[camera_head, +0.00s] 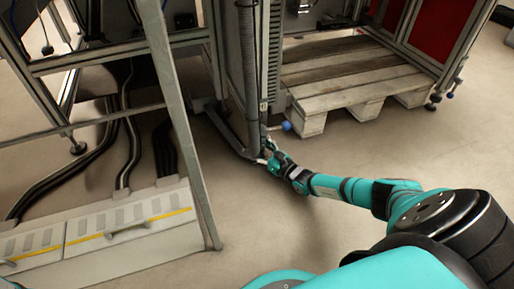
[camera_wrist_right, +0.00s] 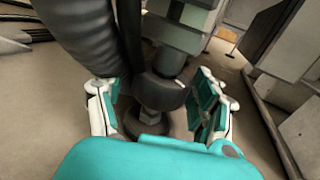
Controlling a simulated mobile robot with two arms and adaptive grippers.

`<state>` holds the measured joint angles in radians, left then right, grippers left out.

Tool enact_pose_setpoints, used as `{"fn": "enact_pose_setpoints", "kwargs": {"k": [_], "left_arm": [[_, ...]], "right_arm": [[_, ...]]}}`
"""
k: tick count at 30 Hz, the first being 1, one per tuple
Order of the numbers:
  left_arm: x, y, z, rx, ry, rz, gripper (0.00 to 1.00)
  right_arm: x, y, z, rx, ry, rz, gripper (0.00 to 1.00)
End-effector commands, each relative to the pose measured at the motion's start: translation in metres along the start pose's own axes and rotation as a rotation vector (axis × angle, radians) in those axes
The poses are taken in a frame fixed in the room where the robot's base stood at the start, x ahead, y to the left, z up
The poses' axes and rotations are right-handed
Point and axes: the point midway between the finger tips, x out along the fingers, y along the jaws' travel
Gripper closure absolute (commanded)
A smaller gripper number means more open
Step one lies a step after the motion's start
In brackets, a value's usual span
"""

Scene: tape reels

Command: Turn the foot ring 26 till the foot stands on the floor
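The foot ring (camera_wrist_right: 160,92) is a dark round collar on a post, near the middle of the right wrist view. Below it is the dark round foot (camera_wrist_right: 150,124), partly hidden by my gripper's teal body. I cannot tell whether the foot touches the floor. My right gripper (camera_wrist_right: 160,108) is open, with one finger on each side of the ring and small gaps that look clear of it. In the head view my right gripper (camera_head: 268,152) is low at the base of the grey frame post, and the ring is too small to make out there. My left gripper is not in view.
A wooden pallet (camera_head: 350,80) stands right of the post, with a blue knob (camera_head: 286,126) near its corner. A thick dark hose (camera_wrist_right: 130,35) runs down beside the ring. Black cables (camera_head: 125,150) and a pale panel (camera_head: 130,232) lie left. The floor in front (camera_head: 270,220) is clear.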

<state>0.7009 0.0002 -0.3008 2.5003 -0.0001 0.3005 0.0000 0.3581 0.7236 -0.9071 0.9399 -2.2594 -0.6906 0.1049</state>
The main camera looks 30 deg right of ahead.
Motion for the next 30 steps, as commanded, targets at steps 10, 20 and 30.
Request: {"fn": "enact_pose_setpoints", "kwargs": {"k": [10,20,30], "left_arm": [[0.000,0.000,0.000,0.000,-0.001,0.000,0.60],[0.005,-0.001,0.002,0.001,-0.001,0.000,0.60],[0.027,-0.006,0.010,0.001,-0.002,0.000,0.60]], "right_arm": [[0.000,0.000,0.000,0.000,0.000,0.000,0.80],[0.000,0.001,0.001,0.003,0.000,-0.039,0.84],[0.000,0.003,0.002,0.010,0.001,-0.263,0.83]]}}
